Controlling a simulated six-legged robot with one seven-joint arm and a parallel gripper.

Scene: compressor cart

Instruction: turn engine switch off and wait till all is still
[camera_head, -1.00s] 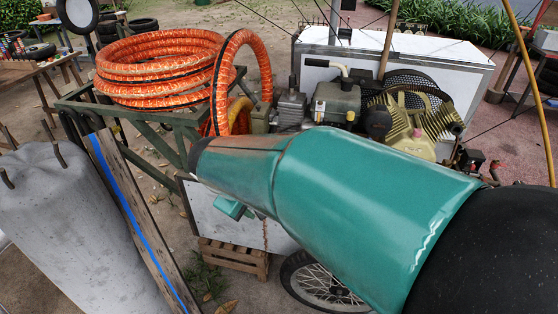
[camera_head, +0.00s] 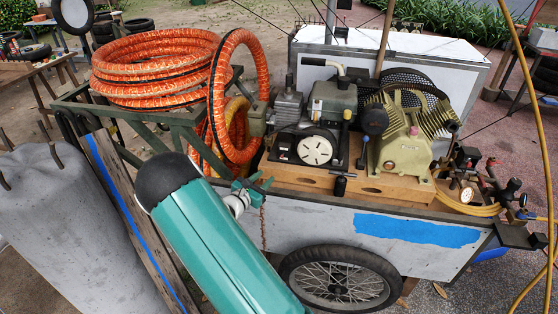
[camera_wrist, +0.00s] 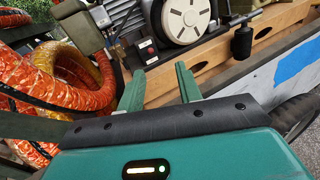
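The engine (camera_head: 333,100) sits on the cart's wooden base, with a round white starter disc (camera_head: 315,150); the disc also shows in the wrist view (camera_wrist: 187,18). Left of the disc is a dark box with a small red and pale part, which looks like the engine switch (camera_wrist: 147,52). The switch's position is too small to tell. My gripper (camera_head: 262,186) is just in front of the cart's edge, below and left of the engine. In the wrist view my gripper (camera_wrist: 159,80) has its two green fingers apart, nothing between them, pointing toward the switch box without visible contact.
A yellow-green compressor (camera_head: 408,150) stands right of the engine, with gauges and valves (camera_head: 468,185) beyond it. Orange hose coils (camera_head: 155,65) lie on a green frame at left. A black knob (camera_wrist: 241,42) hangs at the wooden base.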

